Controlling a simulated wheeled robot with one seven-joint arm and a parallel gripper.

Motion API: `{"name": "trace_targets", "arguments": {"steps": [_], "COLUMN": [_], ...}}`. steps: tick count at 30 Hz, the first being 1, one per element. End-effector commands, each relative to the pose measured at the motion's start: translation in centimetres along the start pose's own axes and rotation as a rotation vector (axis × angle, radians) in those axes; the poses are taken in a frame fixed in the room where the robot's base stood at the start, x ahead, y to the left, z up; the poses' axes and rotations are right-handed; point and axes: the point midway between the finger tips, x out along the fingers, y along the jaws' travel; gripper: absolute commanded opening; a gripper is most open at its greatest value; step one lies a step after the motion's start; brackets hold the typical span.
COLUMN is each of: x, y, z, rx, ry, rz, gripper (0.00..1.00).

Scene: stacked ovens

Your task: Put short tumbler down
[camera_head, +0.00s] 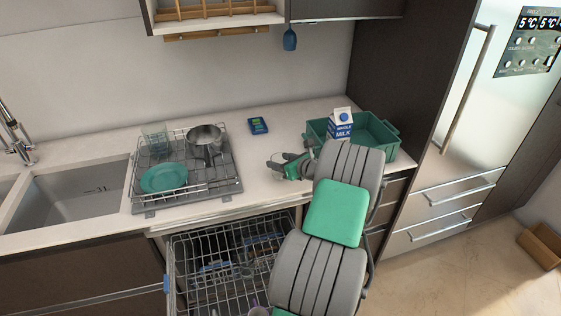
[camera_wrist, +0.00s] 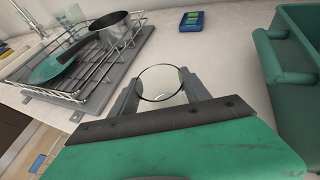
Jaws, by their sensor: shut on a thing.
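The short tumbler (camera_wrist: 160,82) is clear glass with a dark rim line, seen in the wrist view between my fingers. My gripper (camera_wrist: 160,92) is shut on it, with one finger on each side. In the head view my gripper (camera_head: 284,164) is over the counter, between the dish rack and the green crate. The tumbler is hard to make out there. Whether its base touches the counter cannot be told.
The dish rack (camera_head: 222,186) on the left holds a pot (camera_head: 204,136), a teal plate (camera_head: 163,177) and a clear glass (camera_head: 155,138). A green crate (camera_head: 389,153) with a milk carton (camera_head: 342,122) is at right. A blue-green packet (camera_head: 258,126) lies behind. Below, the dishwasher rack (camera_head: 205,265) is out.

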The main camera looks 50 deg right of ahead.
Motion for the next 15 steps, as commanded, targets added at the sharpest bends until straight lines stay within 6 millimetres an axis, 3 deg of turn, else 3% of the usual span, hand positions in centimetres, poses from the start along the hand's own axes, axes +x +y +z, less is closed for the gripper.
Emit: {"name": "trace_targets", "arguments": {"steps": [12, 13, 15], "x": [0.5, 0.5, 0.5], "y": [-0.1, -0.1, -0.1], "z": [-1.1, -1.2, -1.1], "rx": [-0.003, -0.002, -0.003], "ry": [-0.003, -0.002, -0.002], "rz": [-0.002, -0.002, -0.002], "gripper": [0.05, 0.56, 0.62]}}
